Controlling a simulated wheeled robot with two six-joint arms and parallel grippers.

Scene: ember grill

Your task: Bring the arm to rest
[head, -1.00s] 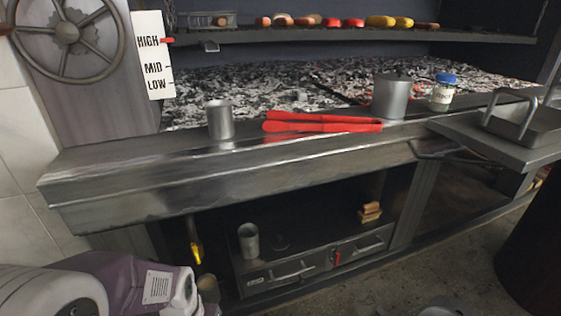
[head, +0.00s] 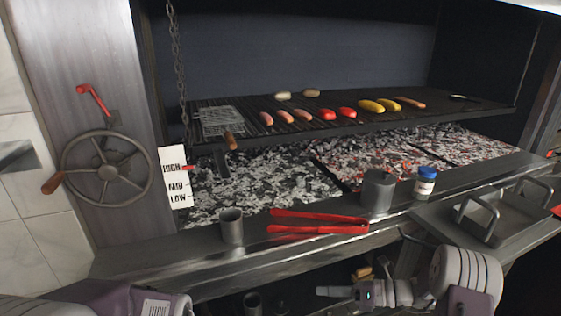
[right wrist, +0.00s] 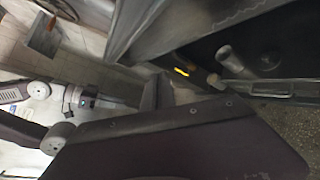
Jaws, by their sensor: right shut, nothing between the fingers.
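My right gripper (head: 326,291) shows at the bottom of the head view, in front of the grill's steel ledge. It points left, and it is shut and empty. My right arm comes in from the lower right. My left arm shows only in part at the lower left of the head view, with its gripper out of that picture. In the right wrist view what looks like my left gripper (right wrist: 118,101) is at the left; its jaws are not clear.
Red tongs (head: 318,229), a metal cup (head: 231,226), a pot (head: 377,192) and a blue-lidded jar (head: 425,184) stand or lie on the front ledge (head: 150,262). A tray (head: 508,228) sits at right. Sausages and other food lie on the grate (head: 260,135) above the coals.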

